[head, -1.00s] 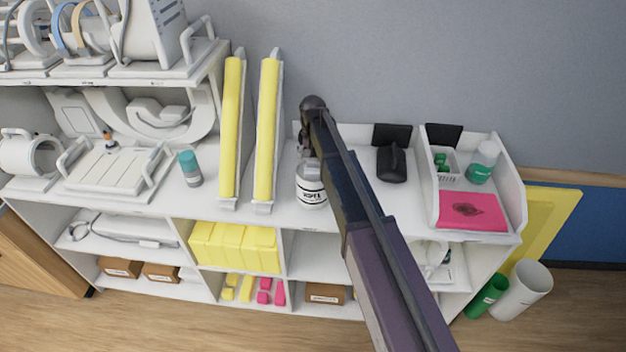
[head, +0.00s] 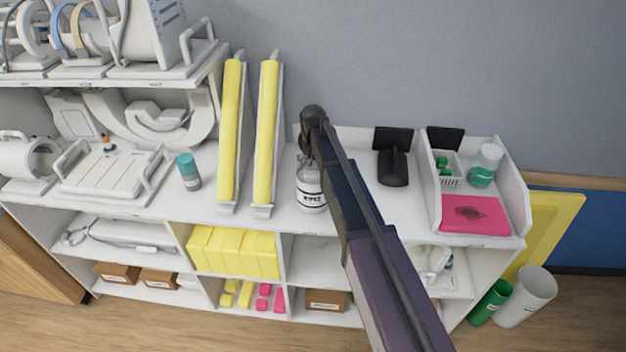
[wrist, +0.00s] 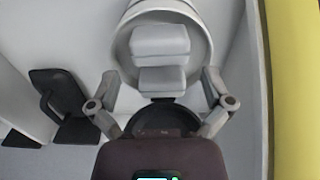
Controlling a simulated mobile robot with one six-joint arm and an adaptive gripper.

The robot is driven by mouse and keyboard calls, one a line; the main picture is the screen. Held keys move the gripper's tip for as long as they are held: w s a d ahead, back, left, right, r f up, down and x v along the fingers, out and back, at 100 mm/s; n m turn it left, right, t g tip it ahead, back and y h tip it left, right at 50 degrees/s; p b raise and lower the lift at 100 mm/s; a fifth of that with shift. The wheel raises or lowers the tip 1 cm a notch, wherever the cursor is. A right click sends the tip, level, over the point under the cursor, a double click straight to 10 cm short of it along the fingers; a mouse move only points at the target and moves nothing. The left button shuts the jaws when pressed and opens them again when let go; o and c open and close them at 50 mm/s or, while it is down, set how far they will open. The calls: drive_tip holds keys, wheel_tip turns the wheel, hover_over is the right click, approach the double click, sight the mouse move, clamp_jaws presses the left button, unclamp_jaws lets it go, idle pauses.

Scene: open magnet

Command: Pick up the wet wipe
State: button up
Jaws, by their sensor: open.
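The wipes canister (head: 311,192) is a white cylinder with a dark-lettered label, upright on the top of the white shelf unit. My gripper (head: 306,152) is over its top in the head view, and my arm covers its right side. In the wrist view the round canister rim (wrist: 206,45) lies ahead of my gripper (wrist: 160,82). A pale grey, block-like folded piece, which looks like the wet wipe (wrist: 160,42), rises from the canister's middle. My fingers are spread open on either side of its lower end. I cannot tell whether they touch it.
Two upright yellow pads (head: 267,135) in white holders stand left of the canister. A teal-capped bottle (head: 189,172) is farther left. A black device (head: 393,168) stands to the right, near a white tray (head: 518,205) holding a pink sheet (head: 474,214) and a bottle (head: 485,165).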

sight(313, 172)
drive_tip(key=shift+f+b, duration=1.9)
drive_tip(key=shift+f, duration=0.3)
drive_tip(key=c, duration=0.7)
